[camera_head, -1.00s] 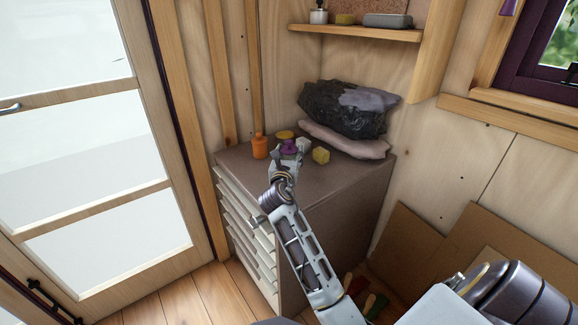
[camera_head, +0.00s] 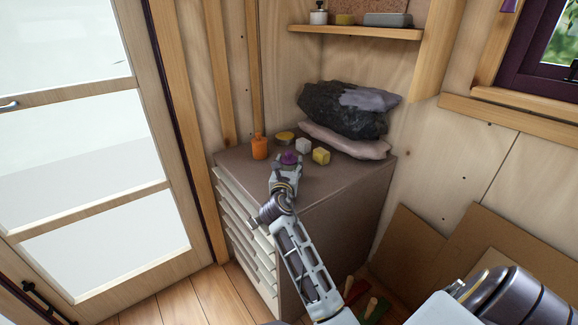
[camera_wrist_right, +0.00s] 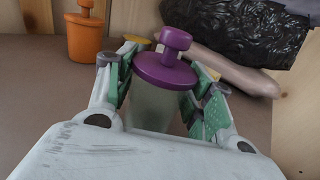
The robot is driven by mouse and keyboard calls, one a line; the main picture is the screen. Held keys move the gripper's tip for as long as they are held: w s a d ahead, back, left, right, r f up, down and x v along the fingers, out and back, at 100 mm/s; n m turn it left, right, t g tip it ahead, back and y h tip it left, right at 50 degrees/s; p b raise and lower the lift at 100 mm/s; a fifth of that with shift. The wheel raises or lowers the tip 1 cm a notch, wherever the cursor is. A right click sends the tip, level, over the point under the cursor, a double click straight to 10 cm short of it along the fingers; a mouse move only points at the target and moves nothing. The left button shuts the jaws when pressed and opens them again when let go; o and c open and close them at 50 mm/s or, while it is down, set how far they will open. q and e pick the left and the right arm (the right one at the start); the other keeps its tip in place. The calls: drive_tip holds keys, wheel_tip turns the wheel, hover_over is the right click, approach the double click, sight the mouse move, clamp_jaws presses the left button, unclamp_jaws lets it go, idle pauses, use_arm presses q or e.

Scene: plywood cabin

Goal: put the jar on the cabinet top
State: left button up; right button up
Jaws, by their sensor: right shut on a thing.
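The jar has a purple lid with a knob and a pale, translucent body. In the right wrist view the jar (camera_wrist_right: 158,98) stands upright between the green-padded fingers of my right gripper (camera_wrist_right: 165,100), which is shut on it. In the head view the jar's purple lid (camera_head: 289,158) shows just beyond my right gripper (camera_head: 286,172), over the near part of the brown cabinet top (camera_head: 335,178). The jar's base is hidden by the gripper, so I cannot tell whether it touches the top. My left gripper is not in view.
On the cabinet top are an orange jar (camera_head: 260,148), a yellow-lidded container (camera_head: 284,137), a white block (camera_head: 303,146) and a yellow block (camera_head: 321,156). A black bag (camera_head: 342,110) lies on a pinkish cushion (camera_head: 345,141) at the back. A shelf (camera_head: 355,32) is above.

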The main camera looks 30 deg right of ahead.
drive_tip(key=o, duration=1.1)
drive_tip(key=shift+f, duration=0.1)
